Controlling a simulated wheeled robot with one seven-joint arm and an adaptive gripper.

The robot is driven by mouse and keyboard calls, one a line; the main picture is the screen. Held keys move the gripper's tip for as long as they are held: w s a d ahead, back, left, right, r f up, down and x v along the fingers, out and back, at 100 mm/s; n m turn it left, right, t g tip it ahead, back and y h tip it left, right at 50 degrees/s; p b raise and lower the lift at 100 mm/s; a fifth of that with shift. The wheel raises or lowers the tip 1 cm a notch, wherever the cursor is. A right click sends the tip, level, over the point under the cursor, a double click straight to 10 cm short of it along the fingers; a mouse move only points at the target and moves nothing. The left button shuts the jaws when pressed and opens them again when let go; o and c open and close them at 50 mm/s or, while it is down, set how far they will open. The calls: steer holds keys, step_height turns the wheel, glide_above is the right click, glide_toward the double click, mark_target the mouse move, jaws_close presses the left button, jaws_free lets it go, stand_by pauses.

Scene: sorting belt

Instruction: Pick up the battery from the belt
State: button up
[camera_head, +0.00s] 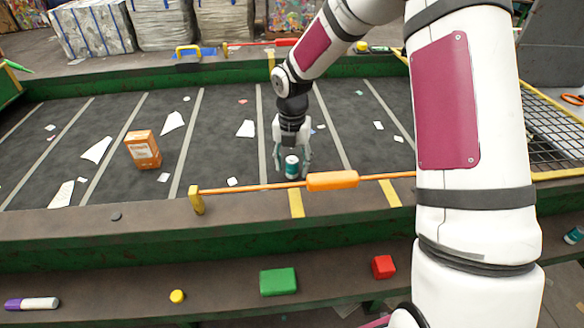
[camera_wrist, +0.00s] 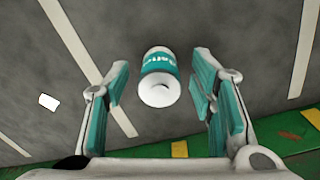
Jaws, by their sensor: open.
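The battery (camera_head: 291,166) is a small cylinder with a teal band and a white end, on the dark belt (camera_head: 220,150). In the wrist view the battery (camera_wrist: 160,76) shows its white end and teal label with partly readable white lettering. My gripper (camera_head: 292,165) is open over the battery. In the wrist view its teal-padded fingers (camera_wrist: 158,88) stand on both sides of the battery, with a visible gap on each side. Whether the pads touch it lower down cannot be told.
An orange box (camera_head: 143,149) and white paper scraps (camera_head: 97,150) lie on the belt to the left. An orange-handled rod (camera_head: 332,181) runs along the belt's near edge, close to my gripper. The front ledge holds a green block (camera_head: 278,281) and a red block (camera_head: 383,267).

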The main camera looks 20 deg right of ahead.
steer(key=shift+f, duration=0.1)
steer(key=shift+c, duration=0.3)
jaws_close()
